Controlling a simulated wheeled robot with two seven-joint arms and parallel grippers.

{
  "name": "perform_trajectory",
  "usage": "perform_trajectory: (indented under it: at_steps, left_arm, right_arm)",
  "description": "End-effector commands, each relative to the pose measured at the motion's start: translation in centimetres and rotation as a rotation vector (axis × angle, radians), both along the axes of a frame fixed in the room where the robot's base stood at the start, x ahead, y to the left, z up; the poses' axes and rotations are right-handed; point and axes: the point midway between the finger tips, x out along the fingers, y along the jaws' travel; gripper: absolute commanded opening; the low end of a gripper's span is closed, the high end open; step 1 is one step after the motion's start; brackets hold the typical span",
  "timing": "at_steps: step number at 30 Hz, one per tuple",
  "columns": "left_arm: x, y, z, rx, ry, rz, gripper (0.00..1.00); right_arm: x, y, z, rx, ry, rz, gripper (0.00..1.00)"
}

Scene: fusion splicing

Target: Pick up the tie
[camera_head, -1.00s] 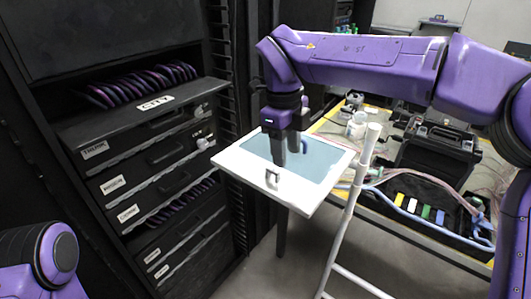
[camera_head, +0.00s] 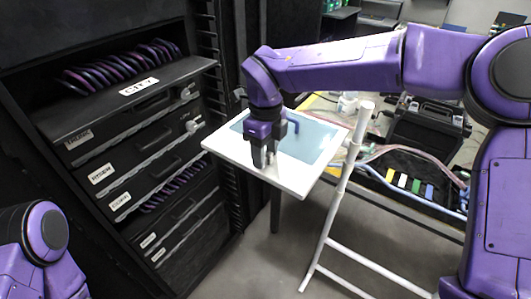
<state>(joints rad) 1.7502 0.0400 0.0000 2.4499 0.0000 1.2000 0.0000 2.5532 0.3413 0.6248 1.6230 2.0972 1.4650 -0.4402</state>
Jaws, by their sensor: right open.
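My right gripper (camera_head: 264,164) points down over the front part of a white tray table (camera_head: 300,183) with a blue-grey mat (camera_head: 318,138). Its jaws are open, with a narrow gap, and the fingertips are low, close to the tray's front rim. The small dark-and-white piece on that front part, likely the tie, is now hidden behind or between the fingers. I cannot tell whether they touch it. A small blue-purple curved piece (camera_head: 293,126) stands on the mat just behind the gripper. My left gripper is out of view; only part of my left arm shows at lower left.
A black rack (camera_head: 85,140) with labelled drawers and purple cable loops (camera_head: 125,67) stands close on the left. A white post frame (camera_head: 338,200) rises at the tray's right. Behind it are a black case (camera_head: 425,125) and loose cables. The floor below is clear.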

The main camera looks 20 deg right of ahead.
Motion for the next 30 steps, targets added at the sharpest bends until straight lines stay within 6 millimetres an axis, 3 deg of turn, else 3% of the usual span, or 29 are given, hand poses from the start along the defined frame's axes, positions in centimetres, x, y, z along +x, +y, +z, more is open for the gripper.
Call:
perform_trajectory:
  at_steps: [2, 3, 7, 20, 26, 30]
  left_arm:
    - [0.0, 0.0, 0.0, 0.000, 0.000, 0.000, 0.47]
    - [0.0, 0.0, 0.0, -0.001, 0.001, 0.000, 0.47]
    - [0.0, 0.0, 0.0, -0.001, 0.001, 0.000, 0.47]
    - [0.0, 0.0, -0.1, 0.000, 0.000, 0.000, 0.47]
    - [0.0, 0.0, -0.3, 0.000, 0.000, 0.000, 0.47]
    - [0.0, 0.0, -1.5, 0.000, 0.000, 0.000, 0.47]
  right_arm:
    - [0.0, 0.0, 0.0, 0.000, 0.000, 0.000, 0.47]
    - [0.0, 0.0, 0.0, 0.000, 0.000, 0.000, 0.40]
    - [0.0, 0.0, 0.0, 0.000, 0.000, 0.000, 0.00]
    - [0.0, 0.0, 0.3, -0.001, -0.001, 0.000, 0.00]
    - [0.1, 0.0, 3.3, 0.001, -0.004, -0.001, 0.00]
    - [-2.9, -0.6, 6.4, 0.003, -0.005, 0.001, 0.00]
